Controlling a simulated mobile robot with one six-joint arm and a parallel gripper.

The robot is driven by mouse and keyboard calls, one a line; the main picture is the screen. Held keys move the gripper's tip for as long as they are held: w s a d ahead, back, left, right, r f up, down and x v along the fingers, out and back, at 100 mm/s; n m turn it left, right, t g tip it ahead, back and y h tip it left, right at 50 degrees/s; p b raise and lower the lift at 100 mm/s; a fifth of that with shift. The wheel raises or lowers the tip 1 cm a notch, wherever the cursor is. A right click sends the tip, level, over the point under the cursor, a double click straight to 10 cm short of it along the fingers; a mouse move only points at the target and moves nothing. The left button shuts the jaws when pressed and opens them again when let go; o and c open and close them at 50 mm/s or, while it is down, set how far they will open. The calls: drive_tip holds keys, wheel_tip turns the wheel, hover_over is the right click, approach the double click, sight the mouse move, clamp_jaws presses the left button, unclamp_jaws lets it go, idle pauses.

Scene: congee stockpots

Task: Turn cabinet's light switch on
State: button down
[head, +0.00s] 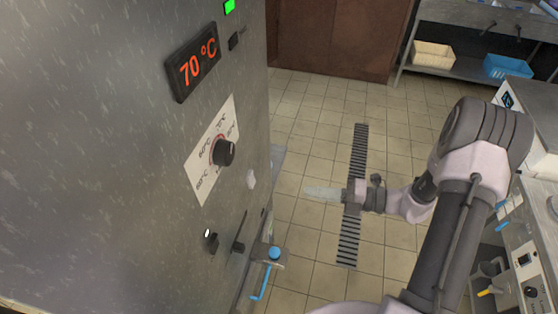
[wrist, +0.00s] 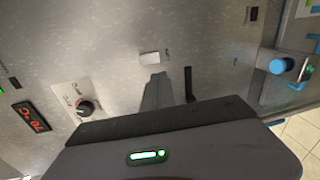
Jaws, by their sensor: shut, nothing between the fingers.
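The steel cabinet (head: 120,170) fills the left of the head view and the top of the wrist view (wrist: 110,45). A small white switch-like piece (head: 250,179) is on its panel, below and right of the temperature dial (head: 224,152). It also shows in the wrist view (wrist: 149,58); I cannot tell whether it is on or off. My gripper (head: 308,192) is shut and empty, to the right of the white piece and apart from the panel in the head view. In the wrist view its dark body hides the lower part.
The panel also carries a red 70 °C display (head: 198,66), a black knob (head: 211,241) and a black lever (head: 239,243). A blue-handled tap (head: 274,254) juts out low on the right.

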drive_tip(key=m, duration=0.1)
drive_tip(key=b, duration=0.4)
approach(254, 184)
drive_tip(key=shift+x, duration=3.4)
drive_tip(key=shift+w+a, duration=0.1)
drive_tip(key=shift+a, duration=0.1)
drive_tip(key=shift+f, duration=0.15)
drive_tip(key=s+d+p, duration=0.1)
drive_tip(key=s+d, duration=0.1)
drive_tip(key=d, duration=0.4)
drive_tip(key=s+d+f+p, duration=0.1)
drive_tip(key=s+d+p, duration=0.1)
drive_tip(key=d, duration=0.5)
drive_tip(key=shift+s+f, duration=0.3)
drive_tip(key=shift+s, duration=0.05)
